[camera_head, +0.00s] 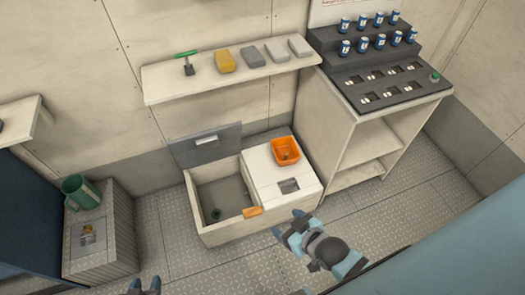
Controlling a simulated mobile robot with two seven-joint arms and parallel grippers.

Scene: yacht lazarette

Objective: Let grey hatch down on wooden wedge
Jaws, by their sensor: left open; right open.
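The grey hatch (185,152) stands raised at the back of the open locker bin (200,217), against the wall, with a light handle on its face. The orange-brown wooden wedge (252,212) sits on the bin's front rim, near its right corner. My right gripper (286,223) is open and empty, in front of the locker and to the right of the wedge, apart from it. My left gripper (145,287) shows only by its fingertips at the bottom edge; it is open, well away from the hatch and wedge.
A shelf (165,90) with a scraper and several blocks hangs above. A cabinet (335,110) stands right; the floor in front is clear.

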